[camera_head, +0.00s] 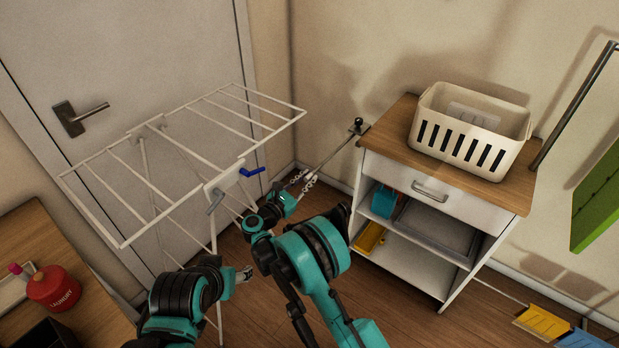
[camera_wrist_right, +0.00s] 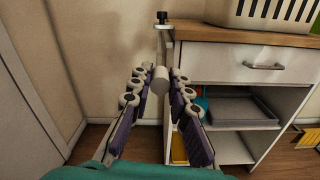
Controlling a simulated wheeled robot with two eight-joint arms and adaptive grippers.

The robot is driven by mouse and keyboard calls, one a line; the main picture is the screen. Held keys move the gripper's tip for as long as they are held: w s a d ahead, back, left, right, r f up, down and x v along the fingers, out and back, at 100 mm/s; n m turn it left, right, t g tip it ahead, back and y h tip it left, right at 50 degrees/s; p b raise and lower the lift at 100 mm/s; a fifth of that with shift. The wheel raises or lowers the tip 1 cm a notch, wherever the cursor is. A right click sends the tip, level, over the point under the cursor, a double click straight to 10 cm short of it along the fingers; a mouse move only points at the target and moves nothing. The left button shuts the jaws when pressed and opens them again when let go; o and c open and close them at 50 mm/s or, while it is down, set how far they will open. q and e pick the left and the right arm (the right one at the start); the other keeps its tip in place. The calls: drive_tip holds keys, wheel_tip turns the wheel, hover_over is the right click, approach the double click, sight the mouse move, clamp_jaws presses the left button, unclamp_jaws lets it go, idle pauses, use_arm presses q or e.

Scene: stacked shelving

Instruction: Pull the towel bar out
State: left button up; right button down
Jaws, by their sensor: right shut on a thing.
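The towel bar (camera_head: 336,150) is a thin pale rod with a dark knob at its far end, by the left side of the white cabinet's wooden top. My right gripper (camera_head: 309,181) is shut on the bar's near end. In the right wrist view the bar's pale round end (camera_wrist_right: 159,82) sits between the two fingers of that gripper (camera_wrist_right: 158,78), seen almost end-on. My left gripper (camera_head: 244,273) is low, in front of the drying rack and away from the bar. Its fingers are too small to judge.
A white cabinet (camera_head: 445,192) with a drawer and open shelves stands to the right, bearing a white slotted basket (camera_head: 470,130). A white drying rack (camera_head: 190,165) stands left of my right gripper, before the grey door (camera_head: 120,60). A wooden table (camera_head: 75,285) is at lower left.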

drive_tip(key=v, duration=0.3)
drive_tip(key=c, duration=1.4)
unclamp_jaws()
wheel_tip(320, 180, up, 10)
